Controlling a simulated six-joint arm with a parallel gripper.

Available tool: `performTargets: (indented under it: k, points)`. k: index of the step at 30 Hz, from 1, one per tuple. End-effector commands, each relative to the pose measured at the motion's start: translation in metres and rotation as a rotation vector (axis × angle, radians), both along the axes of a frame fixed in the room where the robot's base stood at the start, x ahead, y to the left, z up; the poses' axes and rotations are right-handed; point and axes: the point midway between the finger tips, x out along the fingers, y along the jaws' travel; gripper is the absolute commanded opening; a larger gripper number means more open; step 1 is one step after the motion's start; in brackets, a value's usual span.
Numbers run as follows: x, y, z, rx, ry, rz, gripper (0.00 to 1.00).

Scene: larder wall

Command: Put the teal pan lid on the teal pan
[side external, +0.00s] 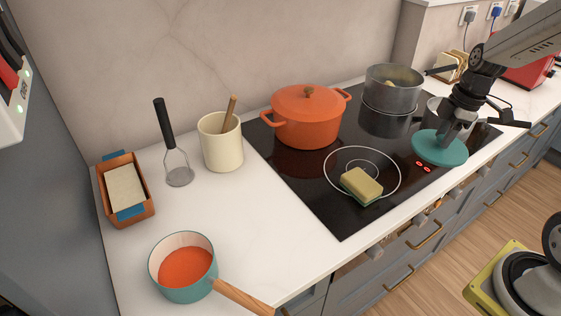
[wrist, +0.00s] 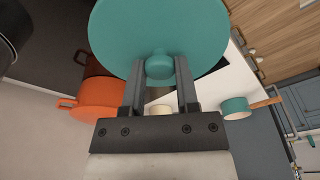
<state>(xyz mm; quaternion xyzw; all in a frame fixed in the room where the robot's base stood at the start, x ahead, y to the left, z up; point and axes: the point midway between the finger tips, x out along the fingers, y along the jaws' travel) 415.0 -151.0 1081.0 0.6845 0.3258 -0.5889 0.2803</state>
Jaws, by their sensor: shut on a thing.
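The teal pan lid (side external: 440,148) is a round disc held by my gripper (side external: 455,133) over the right part of the black hob. In the wrist view, my gripper (wrist: 160,85) is shut on the knob of the lid (wrist: 158,30). The teal pan (side external: 184,290) stands on the white counter at the front left, far from my gripper. It holds orange-red contents and has a wooden handle (side external: 243,297) pointing to the lower right. The pan (wrist: 236,108) is small at the right of the wrist view.
An orange lidded pot (side external: 308,118) stands at the back of the hob (side external: 318,205). A sponge (side external: 361,183) lies at its front. A steel pot (side external: 392,88) stands behind my gripper. A cream crock (side external: 220,145), a masher (side external: 172,145) and a loaf tin (side external: 144,213) line the back left.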

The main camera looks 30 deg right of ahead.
Motion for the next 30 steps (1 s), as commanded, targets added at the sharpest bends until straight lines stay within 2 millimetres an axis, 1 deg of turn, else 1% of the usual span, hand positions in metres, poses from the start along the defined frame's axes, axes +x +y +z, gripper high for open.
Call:
performTargets:
  k: [7, 11, 14, 17, 20, 23, 26, 30]
  points:
    - [0.001, 0.000, 0.000, 0.000, 0.000, 0.001, 0.00]
    - [0.006, 0.004, 0.000, 0.000, 0.000, 0.008, 0.00]
    - [0.015, 0.009, 0.001, -0.001, 0.000, 0.016, 0.00]
    - [0.028, 0.018, 0.002, -0.001, 0.003, 0.030, 0.00]
    - [0.046, 0.031, 0.003, -0.002, 0.005, 0.045, 0.00]
    - [0.065, 0.048, 0.004, -0.004, 0.006, 0.065, 0.00]
    - [0.086, 0.069, 0.006, -0.005, 0.007, 0.084, 0.00]
    - [0.112, 0.103, 0.007, -0.005, 0.009, 0.110, 0.00]
